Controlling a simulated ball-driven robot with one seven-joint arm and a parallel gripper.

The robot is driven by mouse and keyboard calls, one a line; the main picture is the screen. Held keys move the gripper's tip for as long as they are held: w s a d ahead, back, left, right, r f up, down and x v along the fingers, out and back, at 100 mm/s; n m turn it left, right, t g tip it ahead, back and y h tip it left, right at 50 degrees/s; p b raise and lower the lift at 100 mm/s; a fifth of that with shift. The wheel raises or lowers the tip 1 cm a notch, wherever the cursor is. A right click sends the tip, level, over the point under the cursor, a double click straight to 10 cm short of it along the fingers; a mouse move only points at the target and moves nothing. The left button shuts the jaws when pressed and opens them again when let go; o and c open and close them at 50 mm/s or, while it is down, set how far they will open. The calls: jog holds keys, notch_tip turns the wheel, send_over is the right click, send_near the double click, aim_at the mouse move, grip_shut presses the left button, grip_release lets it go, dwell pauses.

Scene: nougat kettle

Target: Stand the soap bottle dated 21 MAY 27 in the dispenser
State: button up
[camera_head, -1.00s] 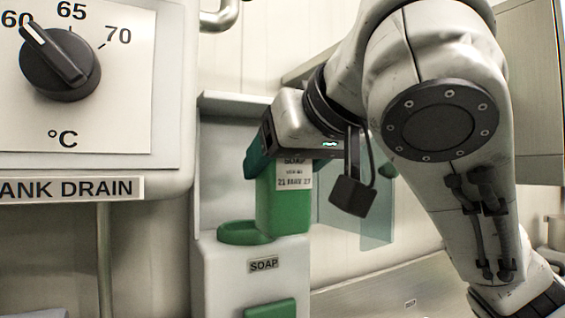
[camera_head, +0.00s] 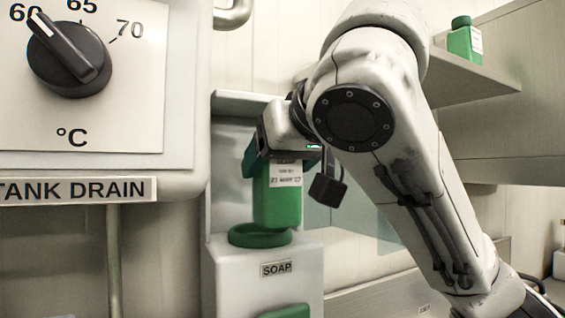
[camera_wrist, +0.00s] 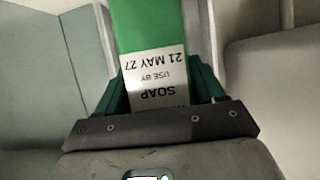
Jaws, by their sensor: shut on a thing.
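The green soap bottle (camera_head: 277,205) is upright in my gripper (camera_head: 277,160). Its white label reads SOAP, USE BY 21 MAY 27 in the wrist view, where the bottle (camera_wrist: 152,25) stands between the fingers. My gripper (camera_wrist: 165,85) is shut on the bottle near its top. The dispenser (camera_head: 262,285) is a pale unit labelled SOAP with a green ring-shaped holder (camera_head: 258,237) on its top. The bottle's lower end is just at the ring's right side in the head view. I cannot tell whether it touches the ring or is inside it.
Another green bottle (camera_head: 464,42) with a white label stands on a shelf (camera_head: 475,80) at the upper right. A panel with a temperature knob (camera_head: 68,58) and a TANK DRAIN label (camera_head: 75,190) is close on the left. The dispenser's back plate (camera_head: 226,170) rises behind the ring.

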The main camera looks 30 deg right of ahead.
aim_at(286, 183)
jog(key=r+x, duration=0.1)
jog(key=x, duration=0.5)
jog(key=shift+w, duration=0.5)
dwell(0.3)
jog(key=shift+f+b, duration=0.4)
jog(key=shift+f, duration=0.2)
dwell(0.6)
jog(key=o, duration=1.5)
jog(key=shift+o, duration=0.3)
jog(key=shift+s, duration=0.1)
jog(key=shift+s+b, duration=0.55)
jog(key=shift+s, duration=2.5)
jog(key=shift+s+p, duration=0.35)
jog(key=shift+s, duration=1)
